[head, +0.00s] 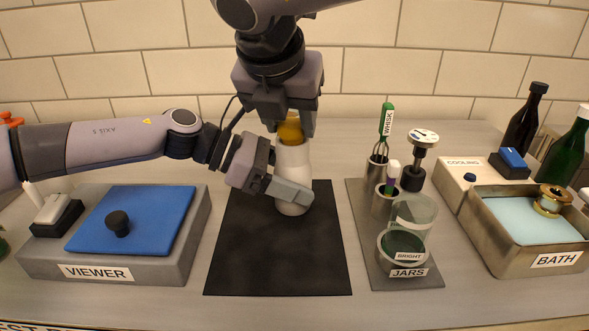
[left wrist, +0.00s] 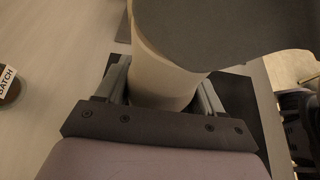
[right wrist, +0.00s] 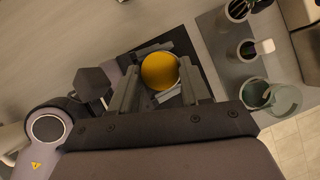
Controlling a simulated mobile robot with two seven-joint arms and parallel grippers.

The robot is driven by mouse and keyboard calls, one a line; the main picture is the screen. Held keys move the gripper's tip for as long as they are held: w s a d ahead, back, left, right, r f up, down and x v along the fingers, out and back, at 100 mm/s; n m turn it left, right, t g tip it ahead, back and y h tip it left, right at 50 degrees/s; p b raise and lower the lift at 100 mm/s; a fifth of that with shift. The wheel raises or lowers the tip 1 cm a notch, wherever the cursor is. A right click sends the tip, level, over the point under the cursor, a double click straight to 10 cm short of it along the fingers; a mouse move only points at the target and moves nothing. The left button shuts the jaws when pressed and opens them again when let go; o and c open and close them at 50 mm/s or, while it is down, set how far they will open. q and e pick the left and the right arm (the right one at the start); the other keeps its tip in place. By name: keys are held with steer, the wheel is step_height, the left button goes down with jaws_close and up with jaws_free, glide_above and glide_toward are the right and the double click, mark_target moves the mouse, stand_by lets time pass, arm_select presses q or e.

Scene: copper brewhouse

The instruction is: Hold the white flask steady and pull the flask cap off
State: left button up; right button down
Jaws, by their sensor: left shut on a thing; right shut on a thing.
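The white flask (head: 293,170) stands upright on the black mat (head: 275,265) in the head view. My left gripper (head: 285,193) is shut on the flask's body from the left. The flask's pale body also fills the space between the left fingers in the left wrist view (left wrist: 165,80). The yellow-orange flask cap (head: 290,130) is at the top of the flask. My right gripper (head: 290,122) comes from above and is shut on the cap. In the right wrist view the round cap (right wrist: 160,71) is between the fingers. Whether the cap still touches the flask is hard to tell.
Left is the grey VIEWER box (head: 130,255) with a blue top. Right are a JARS tray (head: 425,278) with a glass jar, a green-handled whisk (head: 387,120) and metal cups. Farther right are the BATH basin (head: 560,262), a COOLING box (head: 463,180) and bottles. The mat's front is clear.

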arm_select(q)
steer(key=shift+s+f, duration=0.1)
steer(key=shift+f, duration=0.25)
arm_select(e)
steer(key=shift+r, duration=0.5)
steer(key=shift+r, duration=0.2)
steer(key=shift+r, duration=2.3)
arm_select(q)
steer(key=o, duration=1.1)
steer(key=shift+o, duration=0.7)
steer(key=shift+r, duration=0.2)
steer(key=shift+a, duration=0.1)
